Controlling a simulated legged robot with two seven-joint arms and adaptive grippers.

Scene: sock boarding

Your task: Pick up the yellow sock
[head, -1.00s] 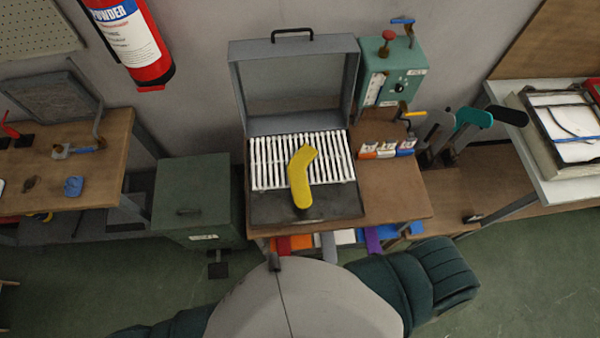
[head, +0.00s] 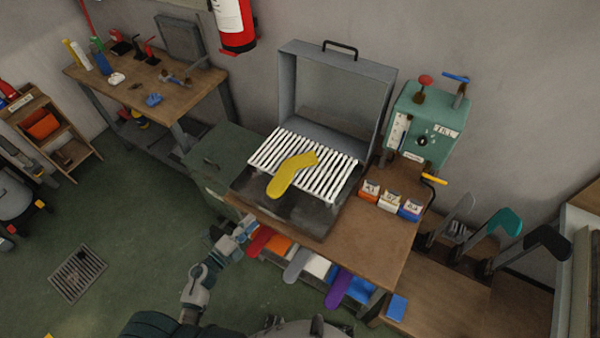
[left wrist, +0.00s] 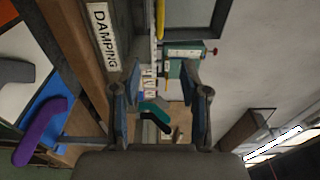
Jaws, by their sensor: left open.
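The yellow sock (head: 291,175) lies bent across the white slatted rack (head: 340,174) of the open grey press in the head view. Its lower end reaches over the dark front plate. My left gripper (head: 243,230) is low at the front left corner of the wooden bench, beside the green cabinet and apart from the sock. In the left wrist view its two fingers (left wrist: 158,92) are spread with nothing between them. A small yellow strip (left wrist: 160,70) shows at the top there; I cannot tell whether it is the sock. My right gripper is not in view.
A green control box (head: 425,128) and small labelled bins (head: 390,200) stand right of the press. Coloured socks (head: 310,268) lie on a shelf under the bench edge. Teal and black sock forms (head: 497,232) stand at the right. The press lid (head: 335,95) stands open behind the rack.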

